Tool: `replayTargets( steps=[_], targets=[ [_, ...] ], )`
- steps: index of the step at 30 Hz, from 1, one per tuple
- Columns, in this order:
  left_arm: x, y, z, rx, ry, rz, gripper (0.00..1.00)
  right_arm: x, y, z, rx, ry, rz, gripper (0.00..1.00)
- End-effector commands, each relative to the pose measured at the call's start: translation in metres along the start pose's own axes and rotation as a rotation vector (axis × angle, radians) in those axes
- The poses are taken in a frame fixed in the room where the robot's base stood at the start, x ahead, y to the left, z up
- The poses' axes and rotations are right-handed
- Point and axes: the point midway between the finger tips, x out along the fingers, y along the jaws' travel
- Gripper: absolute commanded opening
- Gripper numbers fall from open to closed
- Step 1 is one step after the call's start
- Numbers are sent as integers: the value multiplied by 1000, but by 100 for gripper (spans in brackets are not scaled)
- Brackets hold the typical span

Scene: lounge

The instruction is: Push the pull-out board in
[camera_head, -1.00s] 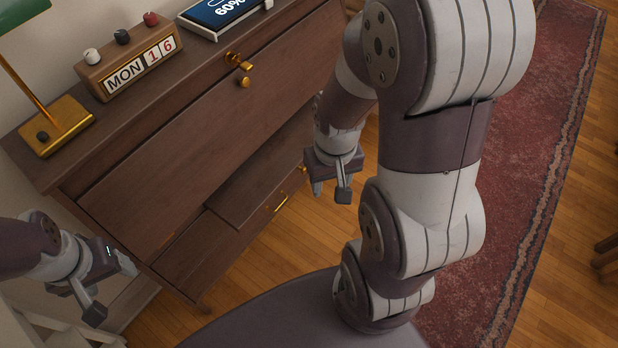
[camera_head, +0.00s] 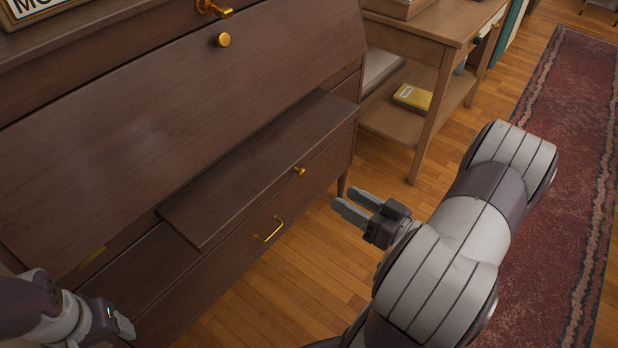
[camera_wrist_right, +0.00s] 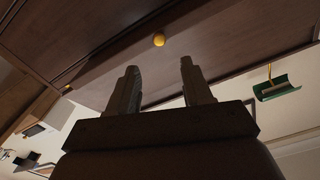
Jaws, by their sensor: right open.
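The pull-out board (camera_head: 262,165) is a dark brown wooden board sticking out from the desk (camera_head: 130,110), below its slanted front and above a drawer. A small brass knob (camera_head: 299,171) sits at its front edge. My right gripper (camera_head: 349,203) is open and empty, to the right of the board and apart from it. Its fingers point left, toward the desk. The right wrist view shows both fingers (camera_wrist_right: 160,88) spread, with a round brass knob (camera_wrist_right: 159,40) beyond them; I cannot tell which knob. My left gripper (camera_head: 118,325) is at the bottom left, partly cut off; its jaws are unclear.
A drawer with a brass handle (camera_head: 268,230) is below the board. A side table (camera_head: 440,62) with a yellow book (camera_head: 412,97) on its shelf stands behind. A red rug (camera_head: 560,200) lies right. Wooden floor (camera_head: 290,290) is free before the desk.

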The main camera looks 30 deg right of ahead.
Motion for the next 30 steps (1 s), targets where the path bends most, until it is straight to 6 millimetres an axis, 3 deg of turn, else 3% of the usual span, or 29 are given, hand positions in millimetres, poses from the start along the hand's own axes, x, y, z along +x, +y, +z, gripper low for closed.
replayTargets(
  steps=[6,12,18,25,30],
  targets=[
    [16,0,2,0,-1,0,66,58,-1,5,-4,-6,-8,50],
    [23,0,3,0,-1,0,66,97,0,4,-3,-5,-2,50],
    [25,0,3,0,-1,0,66,110,0,2,-2,-5,2,50],
    [24,0,3,0,-1,0,66,111,0,2,-2,-4,4,50],
    [24,0,3,0,-1,0,66,111,0,2,-2,-4,4,0]
  ],
)
